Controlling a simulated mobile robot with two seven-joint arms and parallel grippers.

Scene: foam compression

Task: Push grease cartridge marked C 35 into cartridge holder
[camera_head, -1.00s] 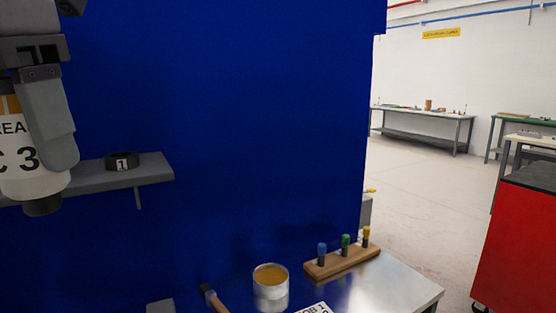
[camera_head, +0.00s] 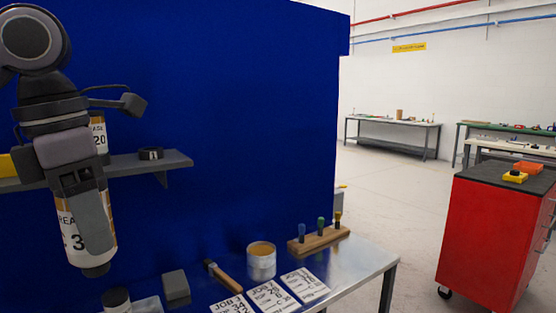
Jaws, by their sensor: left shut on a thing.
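My left gripper (camera_head: 88,212) is shut on a white grease cartridge (camera_head: 70,240) with an orange band and a dark lower end. The cartridge hangs about upright in front of the blue panel, below shelf level. A finger covers part of its label; "REA" and a "3" show. Another cartridge (camera_head: 100,138), its label ending in "20", stands at the shelf, partly hidden behind my arm. A black ring (camera_head: 150,153), which may be a cartridge holder, sits on the grey shelf (camera_head: 175,161), right of the held cartridge and apart from it. My right gripper is not in view.
The metal bench (camera_head: 350,262) below holds a tin (camera_head: 261,262), a brush (camera_head: 224,278), a wooden rack (camera_head: 318,240) with several coloured-top items, job cards (camera_head: 270,297), a grey block (camera_head: 175,288) and a dark-lidded jar (camera_head: 116,300). A red cabinet (camera_head: 485,235) stands right.

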